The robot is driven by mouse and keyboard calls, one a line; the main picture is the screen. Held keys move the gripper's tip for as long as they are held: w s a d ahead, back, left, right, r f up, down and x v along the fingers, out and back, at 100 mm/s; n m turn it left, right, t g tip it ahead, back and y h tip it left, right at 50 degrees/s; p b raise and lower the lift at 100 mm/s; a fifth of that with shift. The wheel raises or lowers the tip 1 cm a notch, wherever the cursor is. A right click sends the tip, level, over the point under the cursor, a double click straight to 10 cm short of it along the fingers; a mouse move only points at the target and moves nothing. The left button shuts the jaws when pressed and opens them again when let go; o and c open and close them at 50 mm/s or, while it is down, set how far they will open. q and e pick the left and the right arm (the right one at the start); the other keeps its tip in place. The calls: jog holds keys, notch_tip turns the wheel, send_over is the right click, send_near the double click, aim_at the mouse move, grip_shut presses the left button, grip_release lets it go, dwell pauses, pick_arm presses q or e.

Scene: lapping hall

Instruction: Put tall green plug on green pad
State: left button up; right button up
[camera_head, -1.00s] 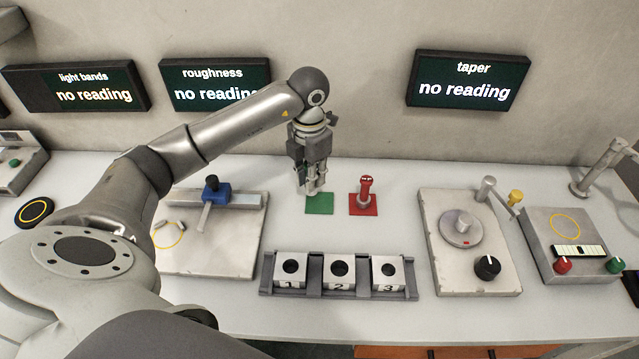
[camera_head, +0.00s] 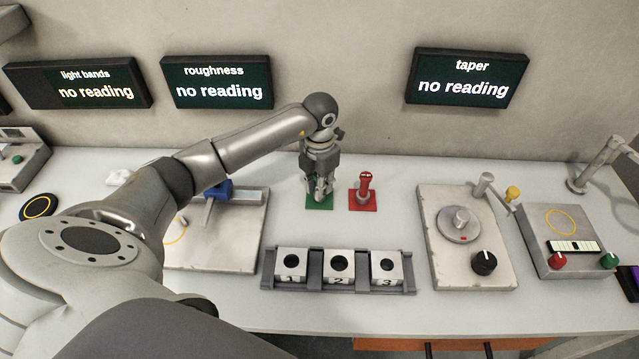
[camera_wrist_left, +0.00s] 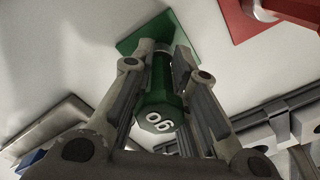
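The tall green plug (camera_wrist_left: 160,98) shows in the left wrist view, its near end marked with white digits. It stands between the fingers of my left gripper (camera_wrist_left: 158,62), which look closed against its sides. In the head view my left gripper (camera_head: 321,192) points down over the green pad (camera_head: 320,206) and mostly hides the plug. The green pad also shows in the left wrist view (camera_wrist_left: 128,44), behind the plug's far end. The plug's foot looks at or just over the pad; the fingers partly hide the contact. My right gripper is in neither view.
A red plug (camera_head: 365,184) stands on a red pad (camera_head: 371,206) close to the right. A rack (camera_head: 315,284) with numbered blocks lies in front. A plate with a blue fixture (camera_head: 222,190) is left, and a dial device (camera_head: 470,270) is right.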

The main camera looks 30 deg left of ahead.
pick_arm(q)
jog(key=o, duration=0.5)
jog(key=shift+r, duration=0.1)
jog(key=shift+r, duration=0.2)
notch_tip(320, 180, up, 12)
jog(key=shift+f+b, duration=0.1)
jog(key=shift+b, duration=0.85)
